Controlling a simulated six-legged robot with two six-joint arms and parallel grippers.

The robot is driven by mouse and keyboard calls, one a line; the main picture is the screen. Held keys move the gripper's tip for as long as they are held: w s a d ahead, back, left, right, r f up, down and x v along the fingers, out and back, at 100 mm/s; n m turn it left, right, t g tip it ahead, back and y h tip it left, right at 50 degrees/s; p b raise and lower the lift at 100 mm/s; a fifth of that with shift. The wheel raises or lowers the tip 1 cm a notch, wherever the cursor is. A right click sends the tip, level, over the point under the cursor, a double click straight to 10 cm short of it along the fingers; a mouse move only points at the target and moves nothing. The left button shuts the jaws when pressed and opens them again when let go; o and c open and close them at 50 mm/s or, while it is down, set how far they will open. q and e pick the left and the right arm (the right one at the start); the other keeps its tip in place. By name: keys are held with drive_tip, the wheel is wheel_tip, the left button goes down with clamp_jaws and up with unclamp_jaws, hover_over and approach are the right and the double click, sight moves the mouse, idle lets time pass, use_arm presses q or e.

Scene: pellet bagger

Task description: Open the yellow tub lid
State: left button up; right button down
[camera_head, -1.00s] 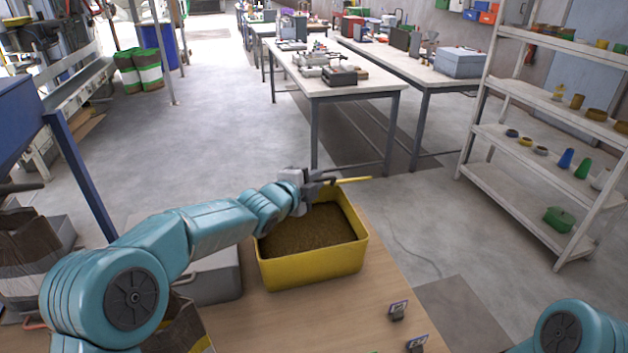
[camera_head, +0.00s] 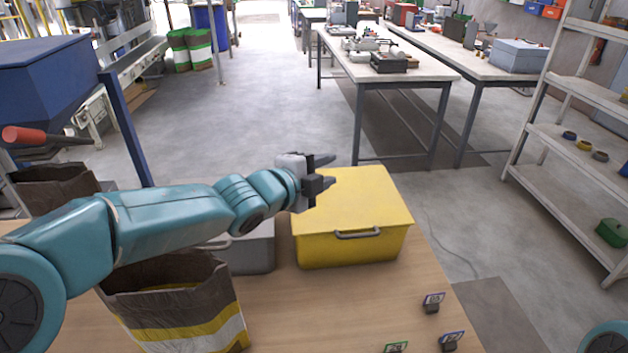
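The yellow tub (camera_head: 325,250) stands on the wooden table, with a grey handle (camera_head: 357,234) on its near side. Its yellow lid (camera_head: 362,205) lies flat over the top and covers the opening, so the contents are hidden. My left gripper (camera_head: 331,171) reaches in from the left over the lid's back left part. Its dark fingers are apart with nothing between them. I cannot tell whether they touch the lid. My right gripper is out of view; only a bit of my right arm shows at the lower right corner.
An open brown paper bag (camera_head: 178,305) with yellow and white bands stands at the front left. A grey bin (camera_head: 252,252) sits left of the tub. Small tag holders (camera_head: 432,303) stand at the front right. The table between bag and tags is clear.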

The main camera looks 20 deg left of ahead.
use_arm(q)
drive_tip(key=v, duration=0.3)
drive_tip(key=shift+s, duration=0.1)
